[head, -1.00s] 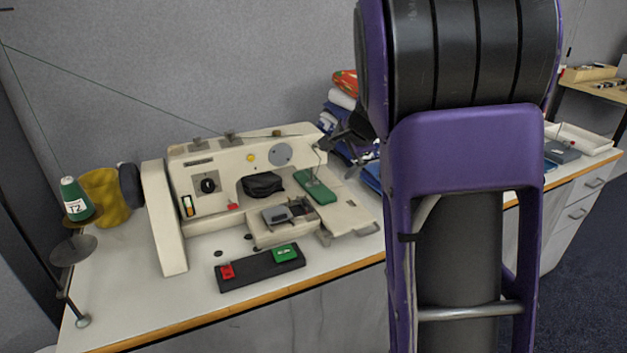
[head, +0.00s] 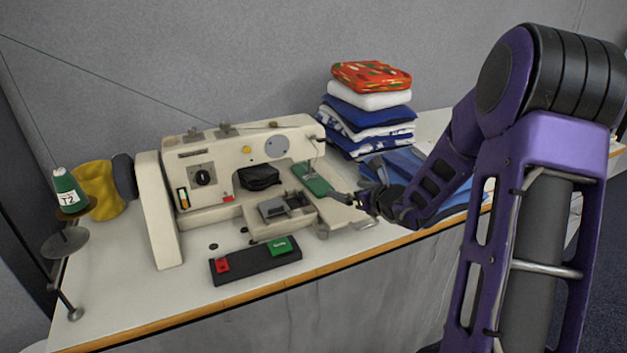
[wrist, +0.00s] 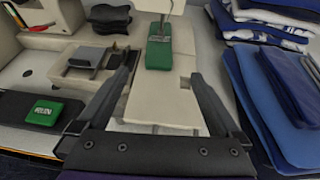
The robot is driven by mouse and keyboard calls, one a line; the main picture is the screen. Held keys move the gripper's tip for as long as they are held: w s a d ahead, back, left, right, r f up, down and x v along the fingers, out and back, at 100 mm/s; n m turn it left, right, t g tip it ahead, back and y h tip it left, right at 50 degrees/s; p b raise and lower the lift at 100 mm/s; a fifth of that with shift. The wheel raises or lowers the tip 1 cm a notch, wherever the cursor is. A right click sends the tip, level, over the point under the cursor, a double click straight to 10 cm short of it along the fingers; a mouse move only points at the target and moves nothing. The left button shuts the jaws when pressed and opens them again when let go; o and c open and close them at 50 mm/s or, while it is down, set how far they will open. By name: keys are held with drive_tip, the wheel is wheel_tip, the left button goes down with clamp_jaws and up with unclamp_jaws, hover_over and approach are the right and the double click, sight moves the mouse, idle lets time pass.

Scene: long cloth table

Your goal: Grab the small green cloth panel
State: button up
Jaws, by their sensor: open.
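The small green cloth panel (head: 313,179) lies on the cream sewing machine's bed, under the needle and presser foot at the machine's right end. In the wrist view the green panel (wrist: 158,53) is at upper centre, its near end toward me and its far end under the presser foot. My gripper (head: 342,198) is just right of and nearer than the panel, over the machine's extension plate. In the wrist view my gripper (wrist: 163,68) is open, its fingers spread to either side of the panel's line. Nothing is between the fingers, and I see no contact with the panel.
The sewing machine (head: 245,155) stands behind a black switch box (head: 240,265) with red and green buttons. A stack of folded fabrics (head: 368,105) is behind my gripper. Blue cloths (wrist: 275,95) lie close on the right. A thread stand is at far left.

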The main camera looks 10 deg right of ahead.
approach(318, 183)
drive_tip(key=w, duration=0.2)
drive_tip(key=shift+w+a+f+b, duration=0.1)
drive_tip(key=shift+w+a+b, duration=0.15)
drive_tip(key=shift+a+b, duration=0.15)
drive_tip(key=shift+f+x, duration=0.2)
drive_tip(key=shift+x, duration=1.15)
drive_tip(key=shift+f+x, duration=0.25)
drive_tip(key=shift+x, duration=1.1)
drive_tip(key=shift+s, duration=0.15)
drive_tip(key=shift+c, duration=0.2)
drive_tip(key=c, duration=1.3)
drive_tip(key=shift+c, duration=0.2)
drive_tip(key=shift+r, duration=0.15)
